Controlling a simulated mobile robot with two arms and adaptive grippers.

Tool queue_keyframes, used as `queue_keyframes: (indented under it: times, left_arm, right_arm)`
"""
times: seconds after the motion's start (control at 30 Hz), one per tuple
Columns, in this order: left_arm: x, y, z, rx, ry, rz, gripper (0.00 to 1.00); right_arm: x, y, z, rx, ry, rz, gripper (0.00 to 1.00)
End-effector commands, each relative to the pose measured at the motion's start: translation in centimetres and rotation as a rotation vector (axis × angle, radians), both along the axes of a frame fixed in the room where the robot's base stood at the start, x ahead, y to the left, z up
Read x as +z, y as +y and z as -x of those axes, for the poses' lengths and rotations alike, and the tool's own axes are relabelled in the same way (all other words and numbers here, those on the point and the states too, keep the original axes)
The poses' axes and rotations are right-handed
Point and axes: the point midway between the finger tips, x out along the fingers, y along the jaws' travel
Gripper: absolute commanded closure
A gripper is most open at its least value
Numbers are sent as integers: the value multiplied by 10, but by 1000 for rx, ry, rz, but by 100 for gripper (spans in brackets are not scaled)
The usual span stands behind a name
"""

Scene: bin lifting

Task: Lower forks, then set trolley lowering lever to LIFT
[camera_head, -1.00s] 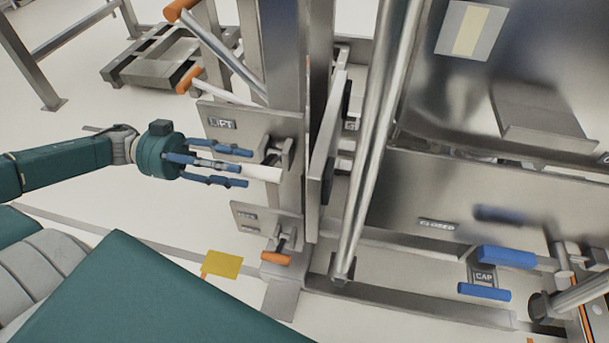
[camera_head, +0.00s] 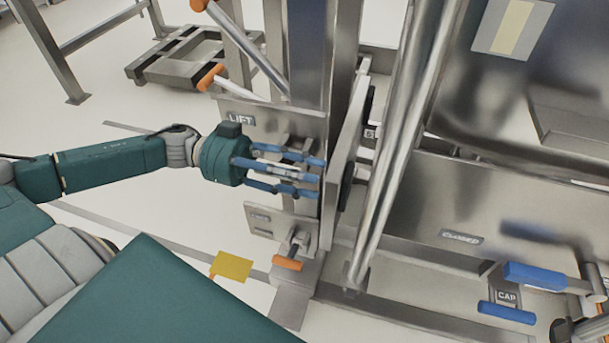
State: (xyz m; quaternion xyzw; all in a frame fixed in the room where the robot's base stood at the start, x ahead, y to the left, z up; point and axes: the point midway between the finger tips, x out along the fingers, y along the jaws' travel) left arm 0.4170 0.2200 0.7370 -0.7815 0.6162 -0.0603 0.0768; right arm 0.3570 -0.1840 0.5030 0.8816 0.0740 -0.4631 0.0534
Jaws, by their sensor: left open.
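My left gripper (camera_head: 310,176) reaches in from the left, open, with its blue fingers in front of the upper metal plate. The plate carries a "LIFT" label (camera_head: 241,119) and a lever bracket (camera_head: 302,144). The lever's pale handle is mostly hidden among the fingers; I cannot tell whether they touch it. Below, a second small plate (camera_head: 262,216) with unreadable labels carries a lever with an orange grip (camera_head: 287,263), pointing down. Two longer levers with orange grips, the upper (camera_head: 199,5) and the lower (camera_head: 211,77), stick out left of the mast. The forks cannot be made out clearly.
A shiny bin with a "CLOSED" label (camera_head: 460,237) and a blue handle (camera_head: 535,276) fills the right. A low frame (camera_head: 178,65) stands on open floor behind.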

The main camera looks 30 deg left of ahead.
Motion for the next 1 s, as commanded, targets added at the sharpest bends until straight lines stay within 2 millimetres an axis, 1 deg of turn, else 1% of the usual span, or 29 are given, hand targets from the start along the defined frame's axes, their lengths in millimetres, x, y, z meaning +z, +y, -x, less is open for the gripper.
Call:
queue_keyframes:
  times: [0.2, 0.23, 0.27, 0.4, 0.43, 1.0]
  left_arm:
    - [0, 0, 0, 0, 0, 0, 60]
    - [0, 0, 0, 0, 0, 0, 64]
    - [0, 0, 0, 0, 0, 0, 70]
    - [0, 0, 0, 0, 0, 0, 98]
    - [0, 0, 0, 0, 0, 0, 100]
    - [-2, 0, 0, 0, -20, -2, 100]
  right_arm:
    - [0, 0, 0, 0, -2, 0, 100]
    - [0, 0, 0, 0, -2, 0, 100]
    - [0, 0, 0, 0, -2, 0, 100]
    - [0, 0, 0, 0, -2, 0, 100]
    - [0, 0, 0, 0, -2, 0, 100]
    - [1, 0, -1, 0, -6, -1, 100]
